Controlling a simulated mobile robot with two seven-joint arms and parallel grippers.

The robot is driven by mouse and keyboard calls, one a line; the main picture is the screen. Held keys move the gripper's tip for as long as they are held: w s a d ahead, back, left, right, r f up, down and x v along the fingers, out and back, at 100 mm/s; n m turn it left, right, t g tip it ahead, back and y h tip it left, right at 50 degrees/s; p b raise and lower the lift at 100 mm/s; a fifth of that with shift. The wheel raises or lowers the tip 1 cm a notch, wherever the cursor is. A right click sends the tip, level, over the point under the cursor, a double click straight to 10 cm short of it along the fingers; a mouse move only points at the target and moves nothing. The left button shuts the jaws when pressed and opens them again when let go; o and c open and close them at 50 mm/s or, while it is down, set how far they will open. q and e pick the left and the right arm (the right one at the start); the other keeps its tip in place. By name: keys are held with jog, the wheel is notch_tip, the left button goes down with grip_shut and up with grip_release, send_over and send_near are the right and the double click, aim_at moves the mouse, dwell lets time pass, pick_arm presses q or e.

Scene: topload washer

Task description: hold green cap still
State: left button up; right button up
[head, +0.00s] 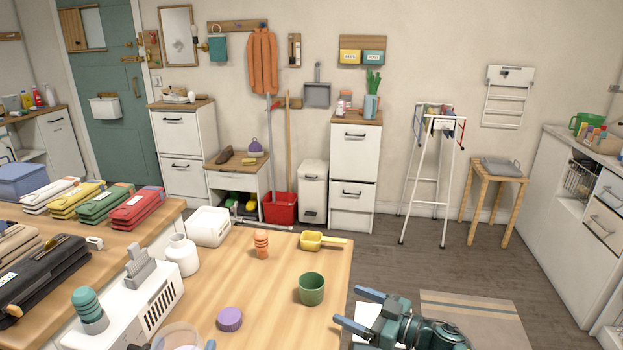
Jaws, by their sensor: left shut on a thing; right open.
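A green, open-topped, cup-shaped cap (311,290) stands upright on the wooden table, near its right edge. My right gripper (359,309) is open and empty to the right of the cap and a little nearer to me. Its two blue fingers point left and are apart from the cap. My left gripper (183,345) is at the bottom edge of the picture, mostly cut off. It is shut on a translucent round container (181,333), whose lower part is out of view.
A purple ridged cap (230,319) lies left of the green cap. A yellow scoop (318,241) and an orange ridged piece (261,244) stand farther back. A white bottle (182,255) and a teal ridged piece (87,303) are at left. The middle of the table (275,275) is clear.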

aim_at(322, 293)
pick_arm(q)
jog(key=shift+r, duration=0.15)
pick_arm(e)
jog(key=x, duration=1.1)
jog(key=shift+a, duration=0.3)
jog(key=c, duration=1)
jog(key=shift+o, duration=0.2)
pick_arm(q)
jog(key=w+d+r+h, duration=0.1)
jog(key=w+d, duration=0.2)
jog(key=w, duration=0.6)
jog(key=w+d, duration=0.3)
jog(key=w, duration=0.6)
jog(key=w+d+r+m+h, duration=0.2)
jog(key=w+d+r, duration=0.3)
jog(key=w+d, duration=0.2)
jog(key=d, duration=0.2)
jog(key=shift+w+d, duration=0.35)
jog(key=shift+w, duration=0.05)
